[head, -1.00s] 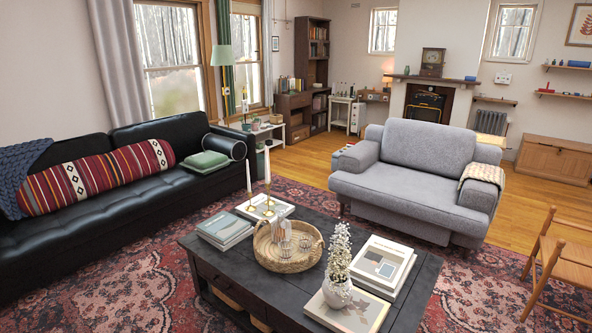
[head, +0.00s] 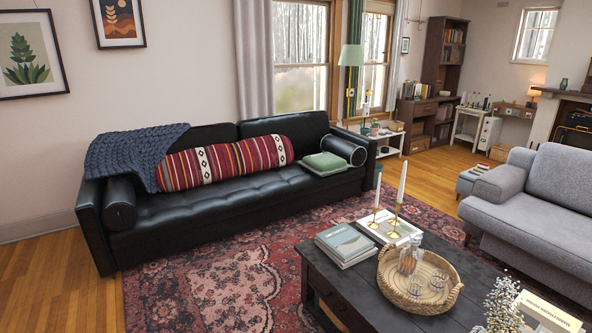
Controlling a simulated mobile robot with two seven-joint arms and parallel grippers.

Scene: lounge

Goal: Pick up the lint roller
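I cannot make out a lint roller in the head view. Neither of my grippers is in the picture. The dark coffee table (head: 340,283) at the lower right holds a woven tray (head: 392,284) with glassware in it, books (head: 345,245) and candlesticks. The black leather sofa (head: 225,205) stands against the wall with a striped bolster, a blue knitted throw (head: 125,152) and folded green cloths (head: 324,162) on it.
A patterned rug (head: 205,285) covers the floor before the sofa. Bare wood floor shows at the lower left (head: 60,290). A white side table (head: 388,142) stands past the sofa.

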